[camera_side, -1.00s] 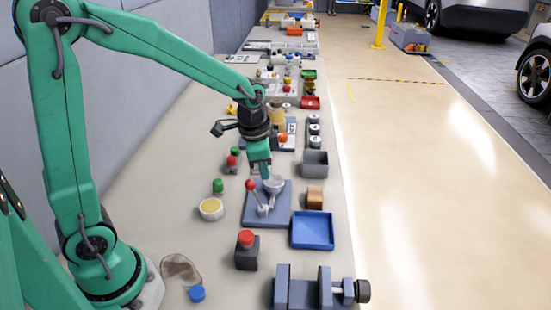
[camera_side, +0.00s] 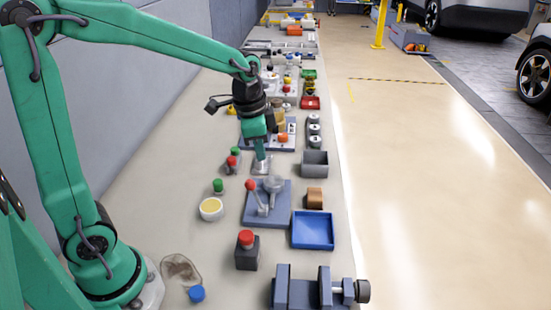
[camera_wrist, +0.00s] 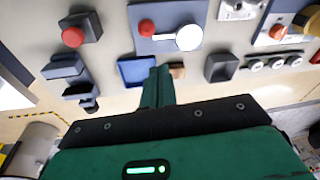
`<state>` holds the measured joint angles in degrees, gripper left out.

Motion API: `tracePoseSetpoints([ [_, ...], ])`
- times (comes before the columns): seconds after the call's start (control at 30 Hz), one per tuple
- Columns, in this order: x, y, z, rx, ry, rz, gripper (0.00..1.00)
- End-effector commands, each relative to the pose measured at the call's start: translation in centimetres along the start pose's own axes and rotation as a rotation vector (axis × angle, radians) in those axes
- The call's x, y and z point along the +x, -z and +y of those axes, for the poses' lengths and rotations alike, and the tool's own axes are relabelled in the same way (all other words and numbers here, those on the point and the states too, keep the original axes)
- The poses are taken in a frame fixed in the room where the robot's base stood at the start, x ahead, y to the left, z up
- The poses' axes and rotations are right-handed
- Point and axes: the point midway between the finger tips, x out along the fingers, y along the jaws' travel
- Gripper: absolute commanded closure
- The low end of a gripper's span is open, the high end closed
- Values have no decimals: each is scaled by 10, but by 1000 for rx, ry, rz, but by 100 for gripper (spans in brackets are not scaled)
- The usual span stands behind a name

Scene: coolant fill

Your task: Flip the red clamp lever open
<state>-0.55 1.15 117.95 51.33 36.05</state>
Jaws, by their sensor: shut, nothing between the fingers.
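The red-knobbed lever (camera_side: 250,186) stands tilted on a blue-grey plate (camera_side: 282,217), its grey arm running down to a pivot. A round light grey funnel-like part (camera_side: 274,184) stands beside it on the same plate. In the wrist view the red knob (camera_wrist: 146,27) is near the top centre, with the pale round part (camera_wrist: 188,37) to its right. My gripper (camera_side: 261,160) is shut and empty, pointing down beyond the plate's far edge, apart from the lever. In the wrist view the gripper (camera_wrist: 158,75) is below the plate in the picture.
A blue tray (camera_side: 312,231) and a brown block (camera_side: 314,198) lie right of the plate. A grey bin (camera_side: 314,163) is behind them. A red button box (camera_side: 246,250) and a vise (camera_side: 315,290) are in front. A yellow-topped round dish (camera_side: 211,208) is left.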

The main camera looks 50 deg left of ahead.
Motion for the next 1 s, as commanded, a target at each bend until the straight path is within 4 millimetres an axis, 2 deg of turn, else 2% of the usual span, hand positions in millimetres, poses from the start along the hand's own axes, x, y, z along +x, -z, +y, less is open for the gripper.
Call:
tracePoseSetpoints([
  [0.2, -21, -21, -5, -2, 8, -2, 100],
  [0.4, -31, -32, -7, -1, 10, -6, 100],
  [1.0, -36, -36, -5, -9, 13, -3, 100],
])
